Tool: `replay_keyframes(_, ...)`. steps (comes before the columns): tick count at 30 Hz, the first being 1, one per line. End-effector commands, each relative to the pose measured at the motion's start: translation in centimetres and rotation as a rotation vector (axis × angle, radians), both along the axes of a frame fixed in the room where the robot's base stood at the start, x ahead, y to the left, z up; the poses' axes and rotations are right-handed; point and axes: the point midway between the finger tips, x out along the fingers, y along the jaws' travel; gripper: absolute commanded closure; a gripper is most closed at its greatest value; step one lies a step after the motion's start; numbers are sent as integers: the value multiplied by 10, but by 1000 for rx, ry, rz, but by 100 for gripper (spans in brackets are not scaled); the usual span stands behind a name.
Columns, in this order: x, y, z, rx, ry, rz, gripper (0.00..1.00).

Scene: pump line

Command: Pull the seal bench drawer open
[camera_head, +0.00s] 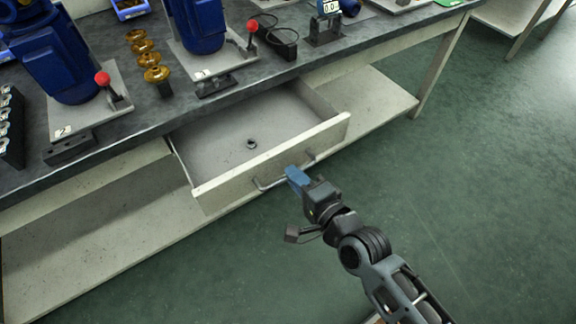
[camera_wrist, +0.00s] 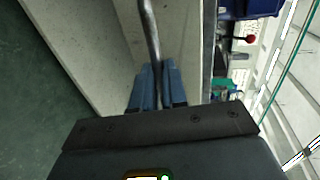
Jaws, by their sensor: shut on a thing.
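The seal bench drawer (camera_head: 275,158) is pulled out from under the bench top, with its inside showing. A small dark ring-like part (camera_head: 251,144) lies on the drawer's floor. The drawer's bar handle (camera_head: 268,184) is on its front panel. My gripper (camera_head: 294,176) is at the handle, its blue fingers shut on the bar. In the wrist view the handle (camera_wrist: 151,35) runs between the two blue fingers (camera_wrist: 157,88), with the pale drawer front beside it.
The dark bench top (camera_head: 135,110) holds blue pumps (camera_head: 65,60) on plates, red-knobbed levers (camera_head: 102,79), several amber parts (camera_head: 157,74) and a small display (camera_head: 329,6). A pale lower shelf (camera_head: 375,105) runs beneath. The green floor (camera_head: 480,170) at right is clear.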

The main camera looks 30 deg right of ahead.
Motion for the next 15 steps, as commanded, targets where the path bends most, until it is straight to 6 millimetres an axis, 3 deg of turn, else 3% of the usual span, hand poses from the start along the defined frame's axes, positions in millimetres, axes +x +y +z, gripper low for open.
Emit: replay_keyframes(15,-8,1,-1,1,2,2,100)
